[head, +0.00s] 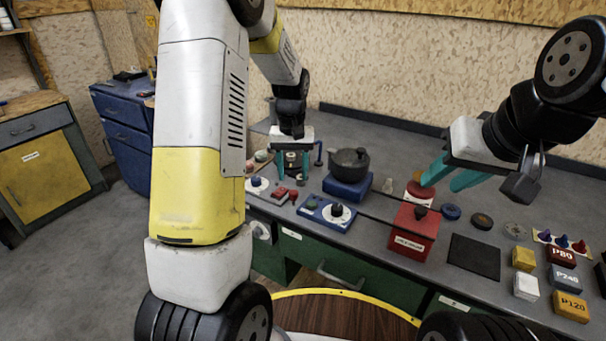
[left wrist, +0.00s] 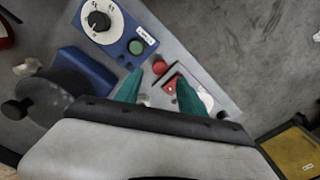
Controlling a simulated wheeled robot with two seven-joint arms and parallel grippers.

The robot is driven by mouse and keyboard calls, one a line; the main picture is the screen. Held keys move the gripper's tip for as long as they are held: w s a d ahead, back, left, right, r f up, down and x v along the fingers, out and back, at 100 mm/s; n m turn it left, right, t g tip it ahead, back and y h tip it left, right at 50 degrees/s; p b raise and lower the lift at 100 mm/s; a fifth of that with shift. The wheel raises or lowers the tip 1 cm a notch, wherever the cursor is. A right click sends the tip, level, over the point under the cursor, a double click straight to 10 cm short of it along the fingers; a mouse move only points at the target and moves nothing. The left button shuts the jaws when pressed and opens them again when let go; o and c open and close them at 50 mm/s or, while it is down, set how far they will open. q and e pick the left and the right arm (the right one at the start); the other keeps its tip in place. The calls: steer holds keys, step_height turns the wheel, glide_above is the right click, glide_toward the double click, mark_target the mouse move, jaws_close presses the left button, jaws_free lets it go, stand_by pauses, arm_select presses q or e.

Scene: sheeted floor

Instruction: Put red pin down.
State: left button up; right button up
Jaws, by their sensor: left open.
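A small red cone-shaped pin (head: 580,246) stands on a pale strip at the right of the bench in the head view, in a row with purple and blue ones. My left gripper (head: 291,168) is open above the back left part of the bench; nothing shows held in it. In the left wrist view its teal fingers (left wrist: 160,90) are apart, with a red knob (left wrist: 160,67) and a red block (left wrist: 172,86) beyond them. My right gripper (head: 444,188) has its fingers apart, near a red-and-white container (head: 418,191); I see nothing clearly held in it.
A dark pot (head: 349,162) sits on a blue base (head: 346,189). A blue dial box (head: 327,214) and a red box (head: 413,230) stand near the front edge. A black mat (head: 474,256) lies bare, with coloured blocks (head: 563,281) to its right.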

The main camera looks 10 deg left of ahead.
mark_target(293, 191)
arm_select(q)
steer(key=s+r+m+t+h, duration=0.1)
steer(key=s+r+t, duration=0.1)
steer(key=s+r, duration=0.5)
steer(key=s+r+t+h, duration=0.1)
steer(key=s+r, duration=0.4)
steer(key=r, duration=0.5)
steer(key=s+d+r+m+t, duration=0.1)
steer(key=s+d+t, duration=0.1)
steer(key=s, duration=1)
steer(key=shift+s+r+m+t, duration=0.15)
steer(key=shift+r+m+t, duration=0.15)
steer(key=shift+t, duration=0.3)
